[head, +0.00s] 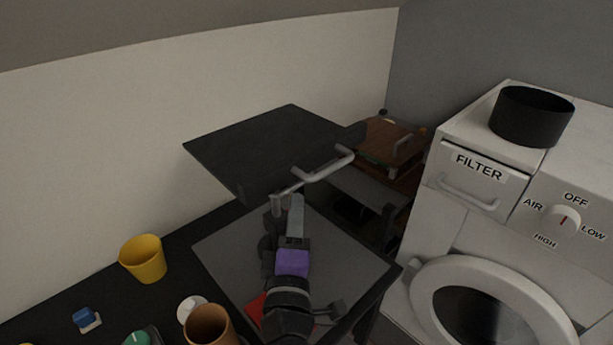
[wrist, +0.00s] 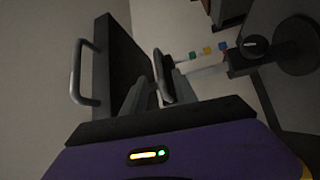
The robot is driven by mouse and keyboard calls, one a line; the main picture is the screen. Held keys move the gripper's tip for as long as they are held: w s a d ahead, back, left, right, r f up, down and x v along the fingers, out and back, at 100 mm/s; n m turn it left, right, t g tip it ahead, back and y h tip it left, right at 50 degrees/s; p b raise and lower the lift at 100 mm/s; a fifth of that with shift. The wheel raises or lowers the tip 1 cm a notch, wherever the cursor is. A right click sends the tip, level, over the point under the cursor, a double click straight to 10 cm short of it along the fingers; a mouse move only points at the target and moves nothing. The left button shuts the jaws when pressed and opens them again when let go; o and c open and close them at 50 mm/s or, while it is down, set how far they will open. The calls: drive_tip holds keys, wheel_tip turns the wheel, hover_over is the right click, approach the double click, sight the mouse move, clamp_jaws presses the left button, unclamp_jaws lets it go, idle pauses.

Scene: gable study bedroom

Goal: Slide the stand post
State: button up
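The stand shows in the head view as a dark, flat raised panel (head: 262,140) above a grey square surface (head: 225,245). A grey bar handle (head: 325,168) runs along the panel's front right edge. I cannot make out the post clearly. My gripper (head: 290,203), with its purple body, reaches up to just below the panel's near corner, by the handle's left end. In the wrist view, my gripper's fingers (wrist: 158,92) stand apart with a dark bar between or just beyond them. Whether they touch it is unclear. The panel (wrist: 125,60) with a handle (wrist: 82,72) rises at left.
A white machine (head: 468,215) with a filter drawer and round door stands right, a black pot (head: 532,116) on top. A yellow cup (head: 144,259), brown cup (head: 210,325) and small items stand on the dark counter at left. A wooden rack (head: 385,145) is behind.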

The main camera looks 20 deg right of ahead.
sight(298, 182)
drive_tip(key=p+x, duration=0.1)
drive_tip(key=x, duration=0.7)
drive_tip(key=shift+s+r+p, duration=0.1)
drive_tip(key=shift+p, duration=0.25)
clamp_jaws()
idle(1.0)
